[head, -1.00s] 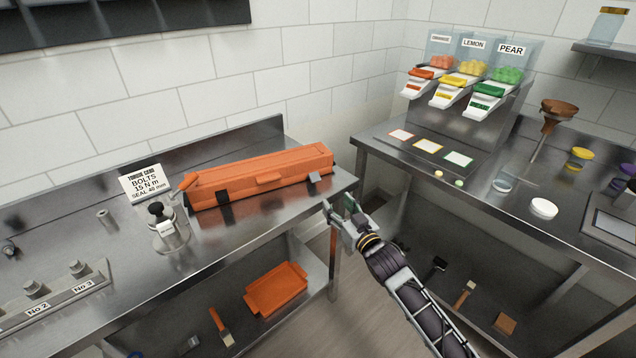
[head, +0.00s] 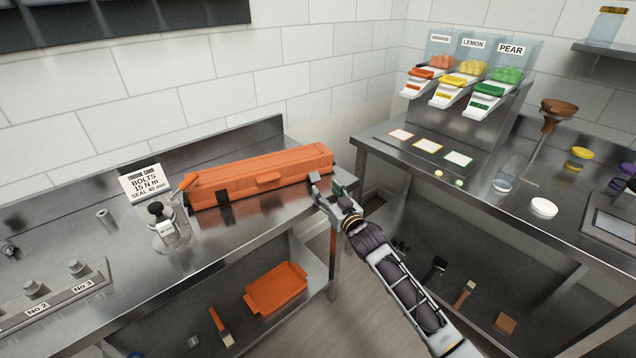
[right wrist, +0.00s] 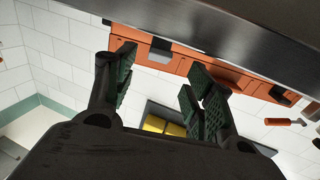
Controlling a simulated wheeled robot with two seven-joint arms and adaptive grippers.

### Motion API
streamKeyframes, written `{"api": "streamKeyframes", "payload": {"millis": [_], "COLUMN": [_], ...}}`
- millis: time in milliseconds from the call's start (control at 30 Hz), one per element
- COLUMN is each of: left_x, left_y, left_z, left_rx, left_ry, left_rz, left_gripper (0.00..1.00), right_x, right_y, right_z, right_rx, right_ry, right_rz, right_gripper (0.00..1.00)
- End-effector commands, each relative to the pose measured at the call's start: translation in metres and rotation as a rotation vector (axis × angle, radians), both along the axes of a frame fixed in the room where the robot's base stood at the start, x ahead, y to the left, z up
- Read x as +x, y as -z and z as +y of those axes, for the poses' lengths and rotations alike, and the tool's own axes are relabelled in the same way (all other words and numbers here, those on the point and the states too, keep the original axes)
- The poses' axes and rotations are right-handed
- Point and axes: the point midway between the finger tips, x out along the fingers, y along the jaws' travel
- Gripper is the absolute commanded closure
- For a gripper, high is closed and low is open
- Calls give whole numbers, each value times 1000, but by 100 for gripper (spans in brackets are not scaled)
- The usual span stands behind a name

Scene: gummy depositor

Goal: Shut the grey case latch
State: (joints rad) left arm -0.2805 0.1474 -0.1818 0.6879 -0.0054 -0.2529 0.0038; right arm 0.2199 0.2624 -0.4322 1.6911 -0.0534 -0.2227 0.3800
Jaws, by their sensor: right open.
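The orange case (head: 250,180) lies closed-looking on the left steel bench. Its grey latch (head: 314,177) is at the right end of the front side and stands out from the case. A black latch (head: 224,198) is at the front's left end. My right gripper (head: 329,187) is open and empty, right beside the grey latch at the bench's corner; whether it touches the latch I cannot tell. In the right wrist view, the grey latch (right wrist: 160,50) shows on the orange case (right wrist: 200,66), beyond and between the spread fingers (right wrist: 157,80). My left gripper is not in view.
The bench edge (right wrist: 230,35) runs close to the right fingers. A black-knobbed device (head: 160,228) and a torque card (head: 143,183) stand left of the case. An orange tray (head: 275,288) lies on the lower shelf. A gap separates the two benches.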

Motion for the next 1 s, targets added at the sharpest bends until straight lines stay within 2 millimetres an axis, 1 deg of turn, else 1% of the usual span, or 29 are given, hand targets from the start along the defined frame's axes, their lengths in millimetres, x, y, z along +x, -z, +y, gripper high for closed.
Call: {"api": "streamKeyframes", "payload": {"millis": [133,300,700,1000], "left_x": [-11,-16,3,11], "left_y": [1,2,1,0], "left_z": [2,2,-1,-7], "left_rx": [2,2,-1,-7], "left_ry": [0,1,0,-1], "left_rz": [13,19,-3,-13], "left_gripper": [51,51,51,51], "right_x": [13,26,55,61], "right_y": [-1,-1,-1,-1], "right_z": [5,10,21,24], "right_rx": [0,0,-1,-1], "right_ry": [0,0,0,0], "right_rz": [-2,-2,-1,-1], "right_gripper": [46,46,46,46]}}
